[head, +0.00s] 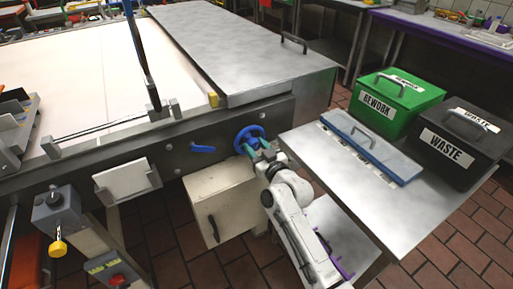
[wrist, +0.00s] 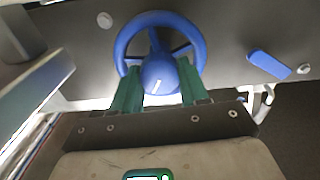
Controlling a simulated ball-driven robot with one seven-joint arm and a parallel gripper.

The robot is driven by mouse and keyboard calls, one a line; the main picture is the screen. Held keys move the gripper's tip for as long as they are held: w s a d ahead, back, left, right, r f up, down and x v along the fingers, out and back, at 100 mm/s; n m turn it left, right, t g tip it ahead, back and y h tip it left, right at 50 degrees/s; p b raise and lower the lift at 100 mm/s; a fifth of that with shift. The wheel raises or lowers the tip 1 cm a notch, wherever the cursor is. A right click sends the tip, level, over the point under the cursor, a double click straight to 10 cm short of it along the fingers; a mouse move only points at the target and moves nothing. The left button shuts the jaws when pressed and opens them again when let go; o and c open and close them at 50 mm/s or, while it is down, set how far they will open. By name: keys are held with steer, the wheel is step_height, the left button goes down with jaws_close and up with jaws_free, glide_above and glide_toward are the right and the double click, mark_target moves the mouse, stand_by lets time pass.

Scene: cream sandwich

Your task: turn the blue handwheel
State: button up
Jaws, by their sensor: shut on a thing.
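The blue handwheel (head: 243,132) is on the front side of the long machine, below its metal cover. In the wrist view the handwheel (wrist: 123,40) shows its round rim, spokes and a hub with a small white mark. My gripper (head: 254,147) reaches it from the front right. In the wrist view the two green fingers of my gripper (wrist: 158,70) lie on either side of the hub, shut on the handwheel. The fingertips overlap the lower rim, and their exact contact is partly hidden.
A blue lever (head: 203,149) is beside the wheel; it also shows in the wrist view (wrist: 269,66). A cream box (head: 222,206) hangs below. A steel table (head: 318,150) stands at right with a blue-lidded tray (head: 372,146), green REWORK bin (head: 397,103) and black WASTE bin (head: 460,145).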

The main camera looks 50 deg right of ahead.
steer(key=shift+c, duration=1)
steer(key=m, duration=0.4)
steer(key=shift+p, duration=0.3)
steer(key=m, duration=0.3)
steer(key=shift+m+p, duration=0.3)
steer(key=m+p, duration=0.1)
steer(key=m, duration=0.3)
steer(key=shift+d+m+p, duration=0.1)
steer(key=shift+m+p, duration=0.3)
steer(key=shift+m, duration=1.7)
steer(key=shift+f, duration=0.1)
